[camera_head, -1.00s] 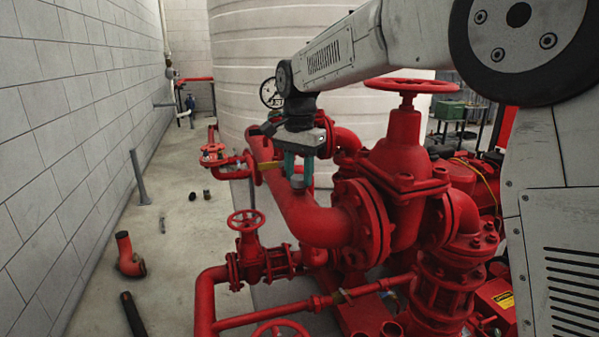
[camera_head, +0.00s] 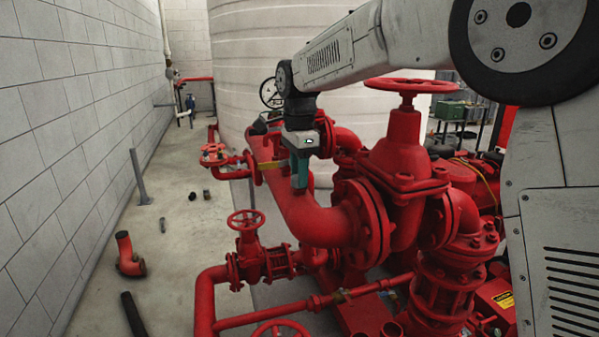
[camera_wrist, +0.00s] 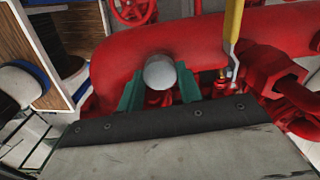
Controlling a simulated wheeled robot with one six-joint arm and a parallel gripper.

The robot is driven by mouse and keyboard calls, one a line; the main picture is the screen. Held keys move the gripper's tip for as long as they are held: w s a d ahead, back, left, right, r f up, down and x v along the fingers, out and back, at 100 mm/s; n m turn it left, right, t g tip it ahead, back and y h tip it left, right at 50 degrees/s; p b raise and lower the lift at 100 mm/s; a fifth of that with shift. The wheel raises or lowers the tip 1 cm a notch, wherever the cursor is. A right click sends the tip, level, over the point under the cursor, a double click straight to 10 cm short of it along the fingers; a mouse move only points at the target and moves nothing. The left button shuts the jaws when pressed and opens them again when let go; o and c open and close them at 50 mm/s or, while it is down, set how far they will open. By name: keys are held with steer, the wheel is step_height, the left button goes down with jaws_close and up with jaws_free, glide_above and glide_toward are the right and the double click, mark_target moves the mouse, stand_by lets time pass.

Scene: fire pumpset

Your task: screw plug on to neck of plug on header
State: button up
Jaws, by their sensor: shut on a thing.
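My gripper (camera_head: 299,172) points down over the large red header pipe (camera_head: 310,215), its teal fingers near the top of the pipe. In the wrist view the teal fingers (camera_wrist: 160,90) stand on both sides of a round grey plug (camera_wrist: 160,71), and the gripper is shut on it. The red header (camera_wrist: 200,45) lies behind and under the plug. In the head view the plug is mostly hidden by the fingers. The neck is hidden, so I cannot tell whether the plug sits on it.
A yellow-handled lever (camera_wrist: 234,25) stands close to the right of the fingers in the wrist view. A red gate valve with handwheel (camera_head: 403,150) rises to the right of the gripper. Loose pipe pieces (camera_head: 128,255) lie on the floor at left. A block wall (camera_head: 70,120) bounds the left side.

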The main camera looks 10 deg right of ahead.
steer(key=m, duration=0.4)
steer(key=shift+m, duration=0.3)
steer(key=shift+m, duration=0.9)
steer(key=o, duration=1.3)
steer(key=shift+c, duration=0.2)
steer(key=shift+r, duration=0.1)
